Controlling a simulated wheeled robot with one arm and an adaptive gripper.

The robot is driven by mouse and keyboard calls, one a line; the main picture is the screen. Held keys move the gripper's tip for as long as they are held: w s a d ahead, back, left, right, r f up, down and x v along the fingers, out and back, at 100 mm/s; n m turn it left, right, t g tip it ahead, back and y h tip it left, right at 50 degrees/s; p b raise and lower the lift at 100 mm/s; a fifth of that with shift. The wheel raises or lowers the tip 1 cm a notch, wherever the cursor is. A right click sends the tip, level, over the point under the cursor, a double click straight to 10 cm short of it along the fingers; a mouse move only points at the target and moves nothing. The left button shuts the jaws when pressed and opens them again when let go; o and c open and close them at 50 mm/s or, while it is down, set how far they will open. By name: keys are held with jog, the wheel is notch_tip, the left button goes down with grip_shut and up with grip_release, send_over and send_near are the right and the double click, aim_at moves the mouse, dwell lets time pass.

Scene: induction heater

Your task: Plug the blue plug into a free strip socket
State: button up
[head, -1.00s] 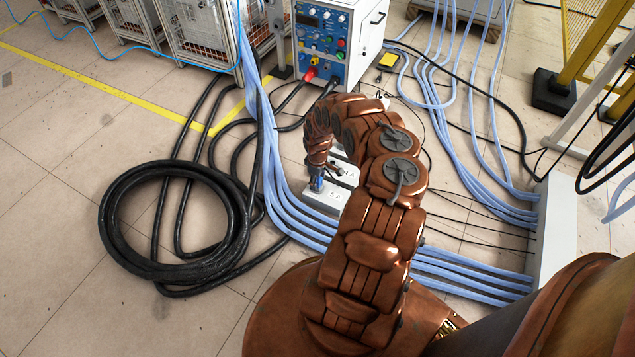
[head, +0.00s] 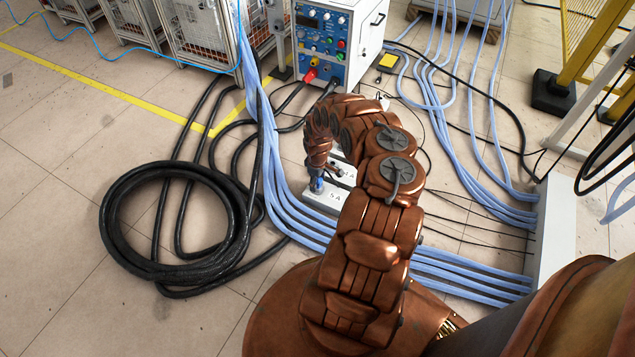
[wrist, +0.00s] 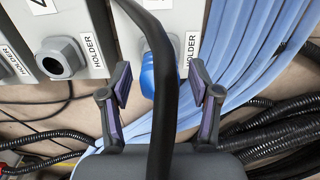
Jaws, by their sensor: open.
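The blue plug (wrist: 148,76) shows between the fingers in the wrist view, against a grey box labelled HOLDER (wrist: 180,22). A black cable crosses in front of it and hides part of it. In the head view the blue plug (head: 317,184) stands on the light box (head: 325,199) on the floor. My gripper (wrist: 160,85) is open, with its purple-padded fingers on either side of the plug and apart from it. In the head view my arm hides most of the gripper. I cannot make out a strip socket.
An empty grey holder (wrist: 62,57) sits left of the plug. Blue hoses (head: 285,205) run beside the boxes. A coiled black cable (head: 180,222) lies on the floor at left. A heater cabinet (head: 325,45) stands behind.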

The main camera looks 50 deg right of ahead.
jog(key=shift+p, duration=0.3)
dwell(0.5)
grip_shut()
dwell(0.4)
jog(key=shift+r, duration=0.1)
jog(key=shift+r+p, duration=2.8)
jog(key=shift+r, duration=0.1)
